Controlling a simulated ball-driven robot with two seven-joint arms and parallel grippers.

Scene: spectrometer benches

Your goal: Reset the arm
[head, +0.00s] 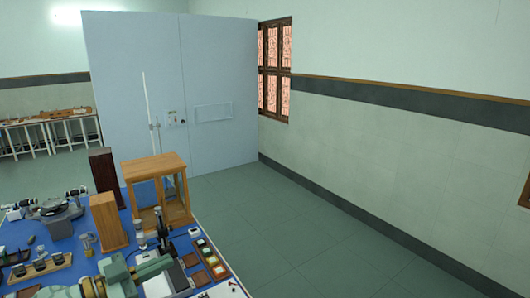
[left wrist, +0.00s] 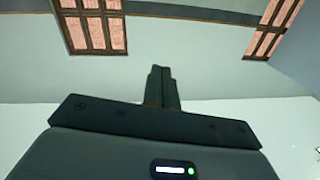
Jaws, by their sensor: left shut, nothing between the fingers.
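My left gripper (left wrist: 160,70) shows in the left wrist view. Its two dark fingers stand together in the middle of the picture, shut with nothing between them. Its wide dark palm fills the lower part of that view, with a small lit display near the bottom. Only wall, windows and a pale surface show behind the fingers, and no object is near them. In the head view I cannot clearly pick out the left gripper among the crowded instruments at the bottom left. My right gripper is not in view.
A blue-topped bench (head: 84,246) at the lower left holds instruments, a wooden glass-fronted case (head: 157,164), a dark upright box (head: 103,170) and a lighter wooden box (head: 109,221). A pale blue cabinet (head: 220,75) stands behind. The green floor (head: 330,255) to the right is clear.

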